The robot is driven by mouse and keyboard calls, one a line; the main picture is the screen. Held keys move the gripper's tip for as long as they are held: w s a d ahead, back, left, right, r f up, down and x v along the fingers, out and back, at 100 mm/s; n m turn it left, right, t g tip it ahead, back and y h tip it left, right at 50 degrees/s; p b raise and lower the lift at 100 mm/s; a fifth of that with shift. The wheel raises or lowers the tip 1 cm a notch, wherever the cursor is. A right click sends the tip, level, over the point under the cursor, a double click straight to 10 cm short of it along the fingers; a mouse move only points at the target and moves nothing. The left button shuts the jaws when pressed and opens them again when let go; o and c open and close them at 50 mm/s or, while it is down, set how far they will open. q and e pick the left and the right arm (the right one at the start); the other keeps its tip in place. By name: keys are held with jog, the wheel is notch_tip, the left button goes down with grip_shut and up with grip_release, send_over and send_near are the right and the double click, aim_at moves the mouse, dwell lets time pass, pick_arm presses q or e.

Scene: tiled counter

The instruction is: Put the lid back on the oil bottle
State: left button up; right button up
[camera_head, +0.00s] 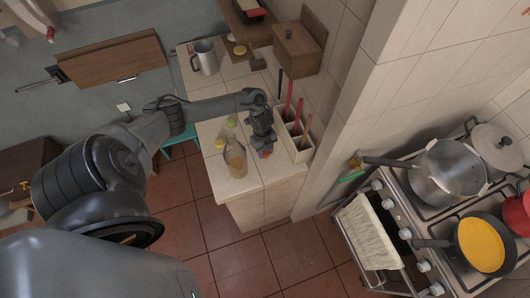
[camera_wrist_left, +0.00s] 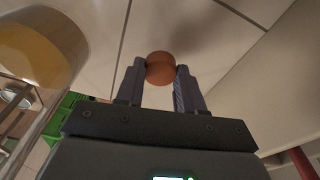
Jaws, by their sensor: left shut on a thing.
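The oil bottle (camera_head: 236,160) is clear glass with yellow oil in it and stands near the front edge of the tiled counter. Its glass also fills the left side of the left wrist view (camera_wrist_left: 40,45). The lid (camera_wrist_left: 160,68) is a small round orange-brown piece between my left fingertips; a bit of it shows in the head view (camera_head: 266,155). My left gripper (camera_head: 265,152) is shut on the lid, to the right of the bottle and apart from it, pointing down close to the counter. Whether the lid touches the counter is unclear. My right gripper is not in view.
A utensil holder (camera_head: 298,150) with red-handled tools stands just right of my left gripper. Yellow (camera_head: 220,144) and green (camera_head: 231,122) caps show beside the bottle. A metal mug (camera_head: 204,58) and a wooden box (camera_head: 298,48) stand farther back. The stove is at right.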

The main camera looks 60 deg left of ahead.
pick_arm(q)
notch_tip(320, 180, up, 7)
jog(key=shift+d+f, duration=0.1)
jog(key=w+d+r+m, duration=0.1)
jog(key=w+d+r, duration=0.1)
jog(key=d+r, duration=0.25)
notch_tip(320, 180, up, 16)
jog(key=m+p, duration=0.3)
jog(key=m, duration=0.2)
send_over(265, 153)
jog(key=s+d, duration=0.5)
jog(key=s, duration=0.5)
jog(key=shift+g, duration=0.3)
jog(key=s+a+r+p, duration=0.1)
jog(key=a, duration=0.1)
jog(key=s+a+r, duration=0.1)
jog(key=a+r, duration=0.1)
jog(key=shift+s+r+p, duration=0.15)
jog(key=shift+r+p, duration=0.15)
jog(key=shift+p, duration=0.05)
jog(key=f+b, duration=0.3)
jog(key=b, duration=0.1)
jog(key=shift+a+f, duration=0.35)
jog(key=shift+f, duration=0.05)
jog(key=shift+f+b, duration=0.5)
jog(key=shift+f, duration=0.4)
